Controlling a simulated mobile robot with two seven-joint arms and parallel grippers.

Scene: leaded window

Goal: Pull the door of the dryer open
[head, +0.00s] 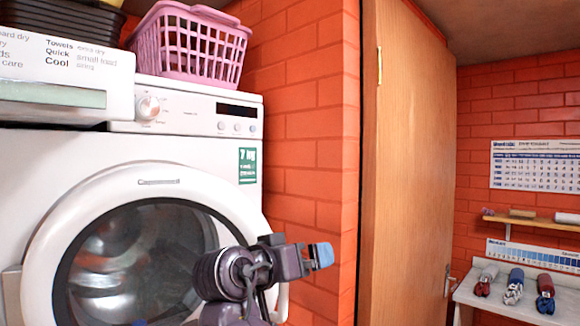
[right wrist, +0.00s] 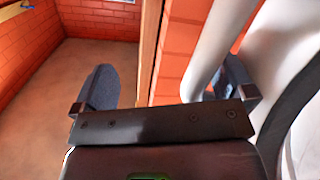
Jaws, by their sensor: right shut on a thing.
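The white dryer (head: 200,119) stands at the left of the head view, its round door (head: 105,200) with dark glass facing me. The door looks closed or nearly so. My right gripper (head: 307,257) is at the door's right edge, its arm covering the lower right of the glass. In the right wrist view, a white bar, the door's handle (right wrist: 207,55), passes between the fingers of the right gripper (right wrist: 165,88), close against the right finger, which is partly behind it. My left gripper is out of view.
A pink basket (head: 190,45) stands on the dryer. A brick wall (head: 310,130) is just right of the dryer, then a wooden door (head: 410,170). A side table (head: 500,300) with several bundled items is at the far right. The floor (right wrist: 80,65) beside the gripper is clear.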

